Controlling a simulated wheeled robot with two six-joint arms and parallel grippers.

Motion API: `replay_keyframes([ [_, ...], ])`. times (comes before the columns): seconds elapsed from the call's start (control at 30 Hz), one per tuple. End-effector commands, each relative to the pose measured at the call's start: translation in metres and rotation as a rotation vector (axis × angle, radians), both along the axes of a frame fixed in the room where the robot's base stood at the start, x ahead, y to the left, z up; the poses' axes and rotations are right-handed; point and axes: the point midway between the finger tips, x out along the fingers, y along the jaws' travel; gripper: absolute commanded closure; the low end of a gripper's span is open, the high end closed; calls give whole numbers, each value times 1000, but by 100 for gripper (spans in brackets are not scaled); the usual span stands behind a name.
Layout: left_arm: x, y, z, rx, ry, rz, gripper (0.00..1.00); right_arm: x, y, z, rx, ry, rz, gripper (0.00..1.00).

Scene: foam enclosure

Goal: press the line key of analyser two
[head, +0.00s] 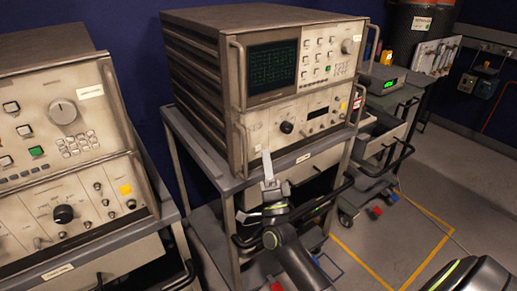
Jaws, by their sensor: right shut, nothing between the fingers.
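A beige analyser (290,90) with a dark green-lit screen stands on a grey cart at the centre. Another analyser (70,150) stands on a cart at the left. Their labels are too small to read, so I cannot tell which is analyser two. My right gripper (267,163) is shut and empty, its tips pointing up at the lower left of the central analyser's front panel. A small pale key (257,127) shows just above the tips. I cannot tell whether they touch the panel. My left gripper is not in view.
Metal handles (240,148) stick out at the panel's sides. A round black knob (286,127) is right of the tips. The cart's grey top edge (300,150) runs below the panel. Another cart (395,98) with a green-lit device stands behind at right.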

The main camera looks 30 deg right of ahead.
Motion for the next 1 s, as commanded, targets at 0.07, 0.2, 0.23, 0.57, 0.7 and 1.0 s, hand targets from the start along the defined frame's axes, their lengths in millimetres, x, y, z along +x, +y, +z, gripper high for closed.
replay_keyframes([
  [0.07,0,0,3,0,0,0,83,-9,-1,0,0,2,-1,100],
  [0.2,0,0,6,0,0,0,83,-23,-2,1,0,2,-1,100],
  [0.23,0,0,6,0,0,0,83,-26,-2,1,1,2,0,100],
  [0.57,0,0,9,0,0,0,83,-52,-4,0,0,1,-1,100],
  [0.7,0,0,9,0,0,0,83,-53,-4,0,0,0,0,100],
  [1.0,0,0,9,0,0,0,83,-53,-4,0,0,0,0,100],
])
